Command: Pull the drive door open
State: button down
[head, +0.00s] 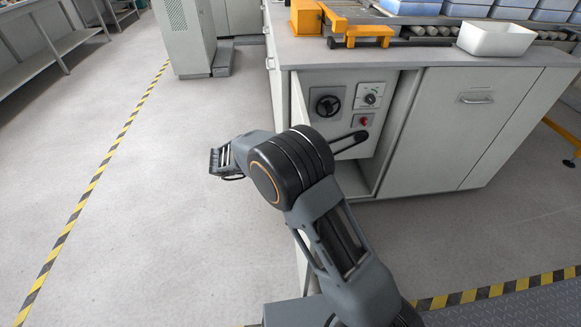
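The drive door (298,104) stands open at the left end of the cabinet front. I see it nearly edge-on as a narrow pale panel, and my arm hides much of it. The open drive compartment (345,82) shows a black handwheel (328,105), a dial (371,96) and a red button (363,121). My gripper (217,161) is left of the door, over the bare floor, and points left, away from the cabinet. It appears apart from the door. It is too small and dark to tell whether its fingers are open or shut.
A closed cabinet door (470,115) with a bar handle is right of the compartment. A white bin (496,38) and a roller conveyor (430,35) are on the worktop. A grey cabinet (185,35) stands at the back. The floor left of my gripper is clear.

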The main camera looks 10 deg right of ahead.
jog(key=shift+w+a, duration=0.15)
jog(key=shift+a, duration=0.05)
dwell(0.3)
jog(key=c, duration=1.2)
grip_release()
jog(key=shift+o, duration=0.2)
jog(key=shift+a, duration=0.15)
jog(key=p+v, duration=1.3)
jog(key=p, duration=0.6)
jog(key=shift+r, duration=0.4)
jog(key=shift+a+f+p, duration=0.2)
jog(key=shift+a+p, duration=0.1)
jog(key=shift+p, duration=0.55)
